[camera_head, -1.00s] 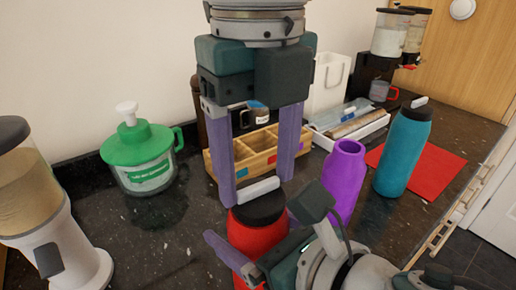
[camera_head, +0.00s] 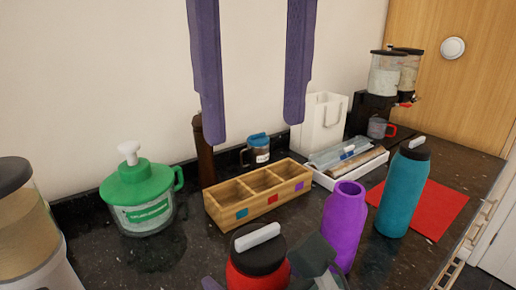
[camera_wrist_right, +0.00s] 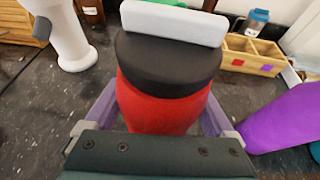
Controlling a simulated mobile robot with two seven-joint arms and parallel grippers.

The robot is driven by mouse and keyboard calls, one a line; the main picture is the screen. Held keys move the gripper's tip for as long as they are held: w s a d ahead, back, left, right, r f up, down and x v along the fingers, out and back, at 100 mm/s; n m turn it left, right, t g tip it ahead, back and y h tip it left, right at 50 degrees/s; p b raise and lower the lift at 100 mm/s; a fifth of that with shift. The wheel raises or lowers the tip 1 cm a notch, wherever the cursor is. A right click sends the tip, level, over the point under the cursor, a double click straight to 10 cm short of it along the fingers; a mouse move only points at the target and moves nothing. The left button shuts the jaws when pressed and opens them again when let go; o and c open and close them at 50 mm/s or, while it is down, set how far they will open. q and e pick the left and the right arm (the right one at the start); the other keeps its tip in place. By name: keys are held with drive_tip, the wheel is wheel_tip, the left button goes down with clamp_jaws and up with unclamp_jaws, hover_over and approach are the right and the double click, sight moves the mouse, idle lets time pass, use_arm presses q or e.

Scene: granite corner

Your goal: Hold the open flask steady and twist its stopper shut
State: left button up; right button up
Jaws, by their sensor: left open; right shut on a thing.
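The red flask (camera_head: 265,278) stands at the bottom middle of the head view. Its black stopper (camera_head: 258,256) with a white bar handle (camera_head: 257,237) sits on its top; I cannot tell how tightly. In the right wrist view the red flask (camera_wrist_right: 158,108) stands upright between the fingers of my right gripper (camera_wrist_right: 160,114), which is shut on its body below the stopper (camera_wrist_right: 165,66). My left gripper (camera_head: 252,130) is open and empty, well above the stopper, its fingers pointing down.
An open purple flask (camera_head: 343,222) and a teal flask (camera_head: 401,192) stand to the right, the teal one by a red mat (camera_head: 440,206). A wooden compartment box (camera_head: 262,208) is behind. A green-lidded jar (camera_head: 140,198) stands left, with clear granite between.

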drive_tip(key=shift+f, duration=0.1)
idle(0.3)
drive_tip(key=o, duration=1.5)
drive_tip(key=shift+d, duration=0.1)
